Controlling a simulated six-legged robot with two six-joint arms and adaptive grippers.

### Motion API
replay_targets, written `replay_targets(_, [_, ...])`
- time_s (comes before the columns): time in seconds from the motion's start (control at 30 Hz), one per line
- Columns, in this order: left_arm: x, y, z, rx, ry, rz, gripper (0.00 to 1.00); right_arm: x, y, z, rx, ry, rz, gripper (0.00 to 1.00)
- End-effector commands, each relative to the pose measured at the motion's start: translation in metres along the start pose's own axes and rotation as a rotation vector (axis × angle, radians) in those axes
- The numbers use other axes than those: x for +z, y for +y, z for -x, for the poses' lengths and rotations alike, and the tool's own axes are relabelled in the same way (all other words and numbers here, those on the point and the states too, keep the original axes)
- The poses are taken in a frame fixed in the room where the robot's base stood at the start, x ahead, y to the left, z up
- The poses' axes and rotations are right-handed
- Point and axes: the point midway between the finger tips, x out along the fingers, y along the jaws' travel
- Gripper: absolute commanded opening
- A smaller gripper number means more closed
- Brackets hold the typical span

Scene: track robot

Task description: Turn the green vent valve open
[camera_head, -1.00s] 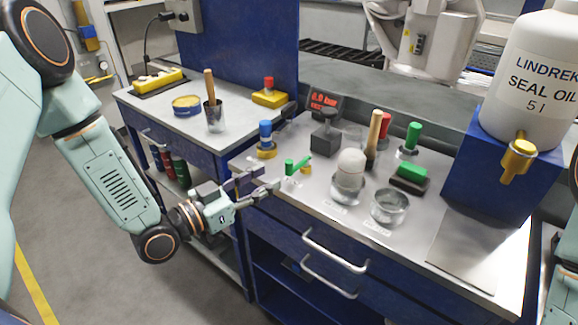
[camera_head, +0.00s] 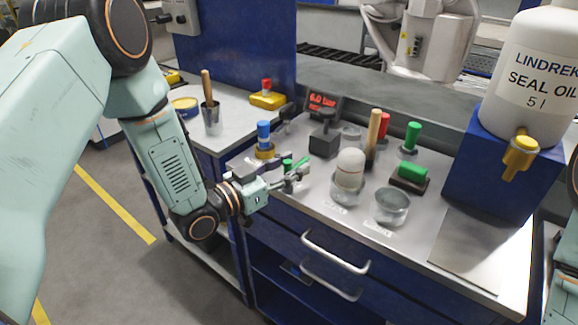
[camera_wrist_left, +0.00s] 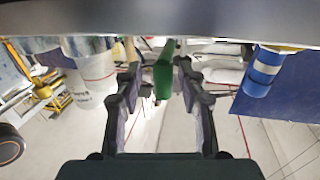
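The green vent valve handle (camera_head: 302,162) is a small lever near the front left of the steel bench top, pointing up and to the right. In the left wrist view the green handle (camera_wrist_left: 163,72) stands between my left fingers. My left gripper (camera_head: 297,174) is at the valve, its fingers partly covering the valve's base. The left wrist view shows this gripper (camera_wrist_left: 157,70) open, with a visible gap between the handle and the left-hand finger. Whether the right-hand finger touches it is unclear. My right gripper is not in view.
A blue-topped knob (camera_head: 264,138) stands close behind my left gripper. A glass cup with a white ball (camera_head: 350,168) and a metal cup (camera_head: 391,208) stand to its right.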

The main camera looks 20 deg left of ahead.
Motion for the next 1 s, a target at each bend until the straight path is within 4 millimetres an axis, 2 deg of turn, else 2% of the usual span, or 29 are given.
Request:
replay_targets(0.07, [0.0,-0.0003,0.0002,-0.001,0.0,0.0,0.38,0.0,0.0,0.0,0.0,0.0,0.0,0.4])
replay_targets(0.5, [-0.0001,-0.0003,0.0004,0.0,0.0,0.0,0.01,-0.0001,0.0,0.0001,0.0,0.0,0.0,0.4])
replay_targets(1.0, [0.0,-0.0003,0.0005,0.0,0.0,0.0,0.0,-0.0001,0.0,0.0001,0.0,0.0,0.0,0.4])
